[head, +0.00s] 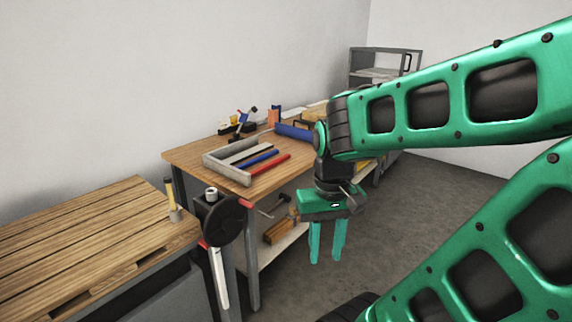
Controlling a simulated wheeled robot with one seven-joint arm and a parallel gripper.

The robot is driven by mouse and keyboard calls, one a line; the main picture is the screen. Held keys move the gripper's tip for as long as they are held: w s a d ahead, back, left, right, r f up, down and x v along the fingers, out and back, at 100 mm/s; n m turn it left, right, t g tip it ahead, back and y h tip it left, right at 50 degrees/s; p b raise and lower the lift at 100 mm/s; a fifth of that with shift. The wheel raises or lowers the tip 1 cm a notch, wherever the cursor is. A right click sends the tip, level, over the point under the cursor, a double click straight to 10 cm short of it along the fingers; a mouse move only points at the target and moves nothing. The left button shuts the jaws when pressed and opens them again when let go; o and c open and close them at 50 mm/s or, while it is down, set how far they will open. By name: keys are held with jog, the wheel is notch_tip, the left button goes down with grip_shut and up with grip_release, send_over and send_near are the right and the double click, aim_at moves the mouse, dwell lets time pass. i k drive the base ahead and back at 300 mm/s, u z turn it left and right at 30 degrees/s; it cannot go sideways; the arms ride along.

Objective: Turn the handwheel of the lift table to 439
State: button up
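The dark round handwheel (225,222) stands at the right front corner of the lift table, with a light-topped knob (211,193) at its upper left rim. The lift table's grey body (150,298) shows below a slatted wooden top (90,232).
A workbench (190,154) behind carries a grey tray (232,172), blue and red bars and a blue roll (295,132). Its lower shelf holds a hammer and wooden blocks (279,231). A grey rack (384,62) stands at the back. Open floor lies right of the bench.

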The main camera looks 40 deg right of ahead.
aim_at(226, 220)
jog(key=z, duration=1.45)
jog(key=i, duration=0.8)
jog(key=u, duration=0.75)
